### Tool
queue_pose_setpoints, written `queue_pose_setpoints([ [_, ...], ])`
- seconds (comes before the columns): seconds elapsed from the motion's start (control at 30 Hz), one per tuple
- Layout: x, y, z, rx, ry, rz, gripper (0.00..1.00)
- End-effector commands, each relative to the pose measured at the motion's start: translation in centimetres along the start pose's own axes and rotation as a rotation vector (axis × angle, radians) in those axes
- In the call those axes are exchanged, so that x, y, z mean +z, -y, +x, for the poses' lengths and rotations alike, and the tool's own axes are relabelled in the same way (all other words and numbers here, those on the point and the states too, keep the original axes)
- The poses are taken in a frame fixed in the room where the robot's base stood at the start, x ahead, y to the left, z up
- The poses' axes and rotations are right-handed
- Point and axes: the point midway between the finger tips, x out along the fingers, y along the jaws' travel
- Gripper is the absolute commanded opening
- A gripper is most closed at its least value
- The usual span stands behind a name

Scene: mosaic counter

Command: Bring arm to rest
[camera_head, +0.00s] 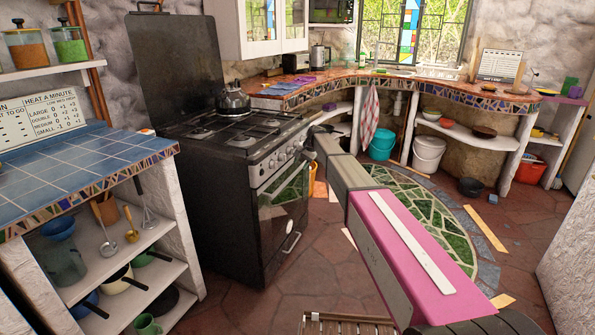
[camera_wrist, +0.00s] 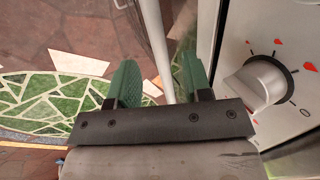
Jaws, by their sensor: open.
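My arm reaches from the lower right of the head view towards the front of the black stove (camera_head: 240,140). My gripper (camera_wrist: 158,72) shows in the wrist view as two green fingers standing apart. A pale metal bar (camera_wrist: 154,40), perhaps the oven door handle, runs up through the gap between them. Whether the fingers touch it I cannot tell. A stove knob (camera_wrist: 260,82) is close at the right of the gripper. In the head view the gripper's end (camera_head: 313,142) is small and dark, beside the stove's control panel.
A kettle (camera_head: 233,100) stands on the stove. The blue-tiled counter (camera_head: 75,165) with shelves is at the left. The curved mosaic counter (camera_head: 440,84) runs along the back. A green mosaic floor patch (camera_head: 425,205) and open tiled floor lie under and right of my arm.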

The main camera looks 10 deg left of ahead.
Motion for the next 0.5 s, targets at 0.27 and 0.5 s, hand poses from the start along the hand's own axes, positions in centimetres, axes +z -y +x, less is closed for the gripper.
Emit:
queue_pose_setpoints([
  [0.27, 0.0, 0.1, -2.5, 0.0, 0.001, 0.0, 0.45],
  [0.5, 0.1, 0.0, -2.5, 0.0, 0.001, 0.0, 0.45],
])
